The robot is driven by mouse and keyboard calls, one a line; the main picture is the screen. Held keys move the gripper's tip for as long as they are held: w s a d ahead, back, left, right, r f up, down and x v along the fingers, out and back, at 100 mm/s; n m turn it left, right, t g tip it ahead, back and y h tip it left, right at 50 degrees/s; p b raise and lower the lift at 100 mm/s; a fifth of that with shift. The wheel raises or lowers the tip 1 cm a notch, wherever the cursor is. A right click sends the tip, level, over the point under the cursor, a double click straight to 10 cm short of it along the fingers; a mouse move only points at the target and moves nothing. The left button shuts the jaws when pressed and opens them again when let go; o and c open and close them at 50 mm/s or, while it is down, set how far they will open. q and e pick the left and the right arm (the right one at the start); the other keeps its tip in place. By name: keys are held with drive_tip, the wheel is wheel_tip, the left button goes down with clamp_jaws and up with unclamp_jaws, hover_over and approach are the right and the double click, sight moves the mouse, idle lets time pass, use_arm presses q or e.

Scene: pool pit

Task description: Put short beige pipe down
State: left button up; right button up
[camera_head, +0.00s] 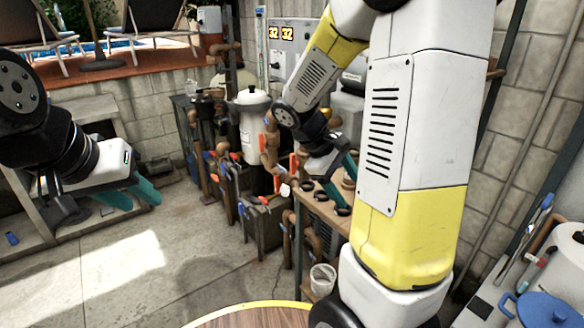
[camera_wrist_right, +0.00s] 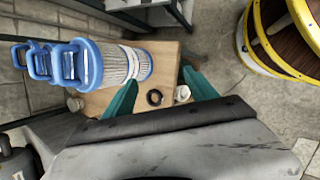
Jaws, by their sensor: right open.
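My right gripper (camera_head: 338,178) is over the small wooden table (camera_head: 325,208) in the head view. Its teal fingers are spread apart in the right wrist view (camera_wrist_right: 162,95), with nothing gripped. A short beige pipe piece (camera_wrist_right: 182,93) stands on the tabletop between the fingers, close to the finger on the right and apparently free. A black ring (camera_wrist_right: 154,98) lies beside it. My left gripper (camera_head: 132,195) hangs over the floor at the left, its teal fingers apart and empty. My right arm hides part of the table in the head view.
Pipes and valves crowd a white tank (camera_head: 250,125). A yellow-rimmed barrel (camera_head: 255,316) stands in front. The paved floor at left is clear.

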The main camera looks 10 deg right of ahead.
drive_tip(key=s+a+r+m+t+y, duration=0.6)
drive_tip(key=s+a+r, duration=0.4)
drive_tip(key=a+r, duration=0.2)
drive_tip(key=a+m+y, duration=0.1)
drive_tip(key=y, duration=0.1)
drive_tip(key=shift+s+a+t+y, duration=0.3)
drive_tip(key=shift+s+a+t, duration=0.05)
drive_tip(key=shift+a+t, duration=0.05)
